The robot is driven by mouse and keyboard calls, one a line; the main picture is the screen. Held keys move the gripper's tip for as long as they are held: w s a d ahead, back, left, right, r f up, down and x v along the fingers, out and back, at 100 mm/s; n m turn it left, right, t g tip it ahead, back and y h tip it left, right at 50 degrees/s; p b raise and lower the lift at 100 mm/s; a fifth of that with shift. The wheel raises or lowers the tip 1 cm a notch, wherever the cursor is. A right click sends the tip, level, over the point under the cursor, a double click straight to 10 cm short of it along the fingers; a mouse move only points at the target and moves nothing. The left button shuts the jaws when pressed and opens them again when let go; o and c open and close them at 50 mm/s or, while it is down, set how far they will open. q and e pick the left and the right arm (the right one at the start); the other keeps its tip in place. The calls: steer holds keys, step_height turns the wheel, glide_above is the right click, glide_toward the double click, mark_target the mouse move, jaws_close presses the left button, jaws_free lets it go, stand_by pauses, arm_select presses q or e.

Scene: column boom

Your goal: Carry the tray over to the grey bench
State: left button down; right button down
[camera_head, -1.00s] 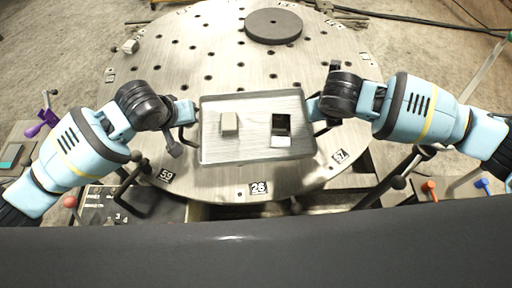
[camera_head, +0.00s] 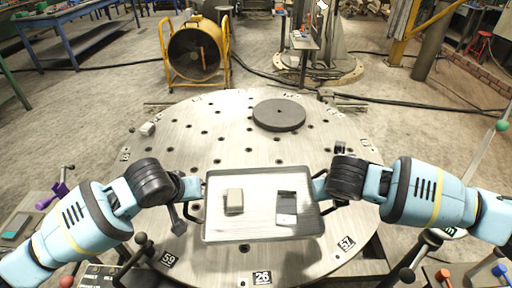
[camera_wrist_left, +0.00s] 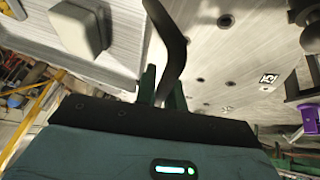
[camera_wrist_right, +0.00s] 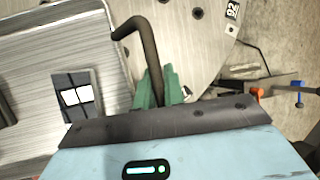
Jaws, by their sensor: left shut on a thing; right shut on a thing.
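The tray (camera_head: 260,226) is a shallow metal rectangle in front of me, above the near part of a round metal table. It carries a grey-beige block (camera_head: 234,203) on its left and a black-and-white piece (camera_head: 286,208) on its right. My left gripper (camera_head: 192,189) is shut on the tray's left handle, a dark bar (camera_wrist_left: 173,45) in the left wrist view. My right gripper (camera_head: 320,187) is shut on the right handle, a dark bar (camera_wrist_right: 148,45) in the right wrist view. I cannot tell which surface is the grey bench.
The round table (camera_head: 180,130) has holes and number plates, with a dark disc (camera_head: 279,115) lying on it. A yellow-framed fan (camera_head: 196,50) stands behind. A blue-legged bench (camera_head: 75,18) is at the far left. Cables cross the floor. Open floor lies left (camera_head: 100,95).

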arm_select(q)
steer(key=shift+r, duration=0.25)
arm_select(e)
steer(key=shift+r, duration=0.25)
